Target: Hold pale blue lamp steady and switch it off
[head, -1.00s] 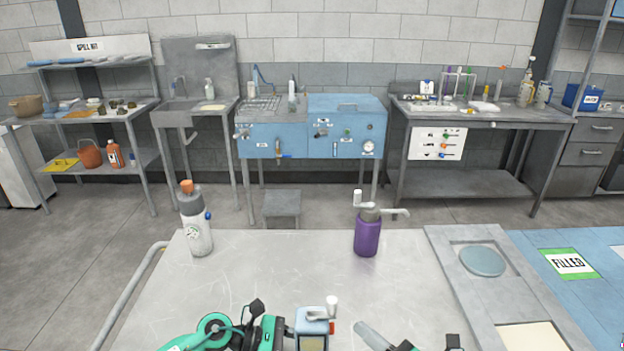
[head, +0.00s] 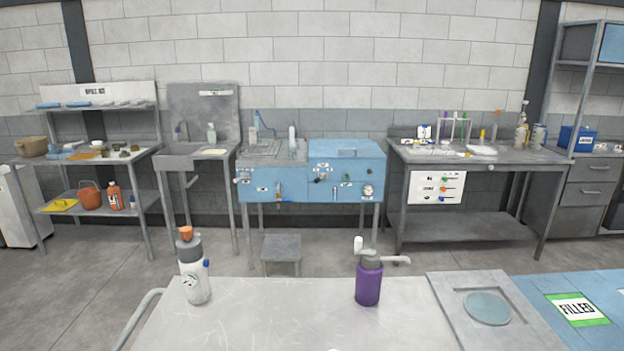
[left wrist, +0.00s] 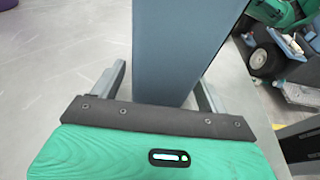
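The pale blue lamp (left wrist: 180,50) fills the upper middle of the left wrist view as a tall blue-grey body. In the head view only a small white tip (head: 335,349), likely its top, shows at the bottom edge. My left gripper (left wrist: 163,80) has one finger on each side of the lamp body. A thin strip of table seems to show beside the left finger; whether both fingers touch the lamp is unclear. The lamp's switch is not visible. My right gripper's fingers are not in either current view.
On the table (head: 280,320) stand a white bottle with an orange cap (head: 194,270) and a purple pump bottle (head: 368,282). A grey panel with a round disc (head: 488,307) and a blue mat with a FILLED label (head: 577,309) lie to the right. The table's middle is clear.

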